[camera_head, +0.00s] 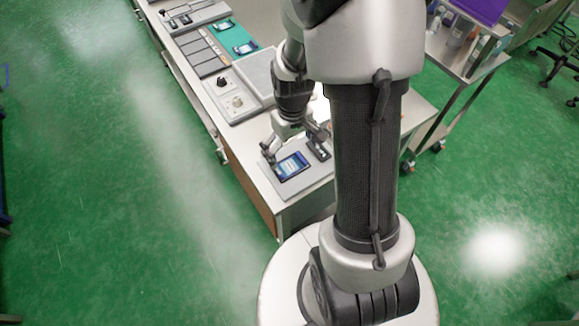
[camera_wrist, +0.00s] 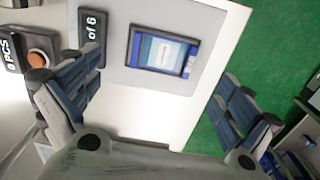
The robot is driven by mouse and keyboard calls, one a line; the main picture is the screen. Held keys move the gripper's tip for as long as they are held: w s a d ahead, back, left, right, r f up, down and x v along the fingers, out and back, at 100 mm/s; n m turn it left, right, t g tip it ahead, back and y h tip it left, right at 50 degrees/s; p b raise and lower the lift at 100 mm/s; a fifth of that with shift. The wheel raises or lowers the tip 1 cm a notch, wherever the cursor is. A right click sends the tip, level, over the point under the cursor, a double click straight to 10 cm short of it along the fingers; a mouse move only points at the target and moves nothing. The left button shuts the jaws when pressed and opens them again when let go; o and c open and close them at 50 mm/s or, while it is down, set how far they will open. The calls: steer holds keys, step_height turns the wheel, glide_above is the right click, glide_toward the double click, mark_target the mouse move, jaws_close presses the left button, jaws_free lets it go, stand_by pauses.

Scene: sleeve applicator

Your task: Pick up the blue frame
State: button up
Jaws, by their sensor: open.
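The blue frame (camera_head: 291,166) lies flat on a grey plate (camera_head: 312,181) at the near end of the bench. It has a blue border around a lighter panel with a white label. In the wrist view the blue frame (camera_wrist: 162,51) is at upper centre, ahead of the fingers and between their lines. My gripper (camera_head: 294,152) is open and empty just above the plate. In the wrist view its two fingers (camera_wrist: 160,108) are spread wide, left and right, with the frame apart from both.
A dark counter display (camera_wrist: 91,26) reading "of 6" sits beside the frame. An orange-brown button (camera_wrist: 38,58) is further left. The bench edge drops to green floor close to the frame's right. A panel with knobs (camera_head: 237,101) and a teal mat (camera_head: 232,40) lie further along the bench.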

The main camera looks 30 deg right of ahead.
mark_target(291, 167)
steer(key=f, duration=0.1)
steer(key=f+b, duration=0.1)
steer(key=f, duration=0.1)
steer(key=f+b, duration=0.1)
steer(key=f, duration=0.1)
steer(key=shift+s+a+f, duration=0.15)
steer(key=shift+a+f, duration=0.05)
steer(key=shift+a, duration=0.05)
steer(key=shift+f, duration=0.3)
steer(key=shift+c, duration=0.3)
steer(key=c, duration=1)
steer(key=shift+r, duration=0.1)
